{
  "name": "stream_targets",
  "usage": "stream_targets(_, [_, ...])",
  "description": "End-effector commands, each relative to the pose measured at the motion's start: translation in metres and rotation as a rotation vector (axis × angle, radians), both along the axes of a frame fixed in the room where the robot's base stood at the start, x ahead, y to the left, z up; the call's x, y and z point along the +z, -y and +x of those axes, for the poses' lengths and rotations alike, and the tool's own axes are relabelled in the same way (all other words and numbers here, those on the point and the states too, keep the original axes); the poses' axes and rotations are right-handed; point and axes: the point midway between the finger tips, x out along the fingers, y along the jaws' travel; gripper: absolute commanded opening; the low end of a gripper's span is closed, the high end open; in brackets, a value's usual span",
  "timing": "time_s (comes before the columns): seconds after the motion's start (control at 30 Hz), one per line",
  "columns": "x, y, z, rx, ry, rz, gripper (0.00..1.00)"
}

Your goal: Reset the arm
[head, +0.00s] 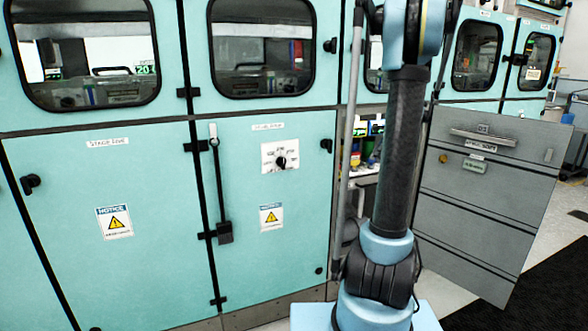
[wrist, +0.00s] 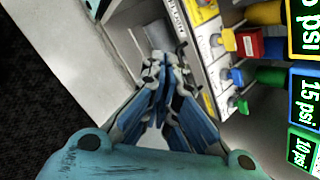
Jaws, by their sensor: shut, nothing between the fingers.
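My gripper (wrist: 164,74) shows in the wrist view with its blue and grey fingers drawn together and nothing between them. It is beside a panel (wrist: 207,45) with several coloured knobs and fittings, apart from the green displays that read "15 psi" (wrist: 308,92) and "10 psi" (wrist: 302,150). In the head view my arm rises upright from my base and leaves the top edge, so my gripper is out of that view.
Teal cabinets (head: 65,190) with windows fill the left and middle. A grey door (head: 480,210) stands open at right, close to my arm. The opening behind my arm shows shelves with small coloured items (head: 368,148). A dark mat (head: 540,290) lies on the floor at right.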

Motion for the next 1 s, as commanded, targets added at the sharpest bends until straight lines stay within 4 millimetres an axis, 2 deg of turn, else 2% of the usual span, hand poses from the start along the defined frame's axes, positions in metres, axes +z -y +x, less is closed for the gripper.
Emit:
stream_targets(0.03, [0.003,-0.014,-0.015,0.050,0.001,-0.030,0.00])
stream_targets(0.2, [0.010,-0.050,-0.060,0.223,0.008,-0.132,0.00])
stream_targets(0.5, [0.010,-0.102,-0.144,0.534,0.020,-0.304,0.00])
stream_targets(0.7, [0.000,-0.128,-0.202,0.745,0.026,-0.410,0.00])
stream_targets(1.0, [-0.026,-0.153,-0.287,1.066,0.036,-0.560,0.00])
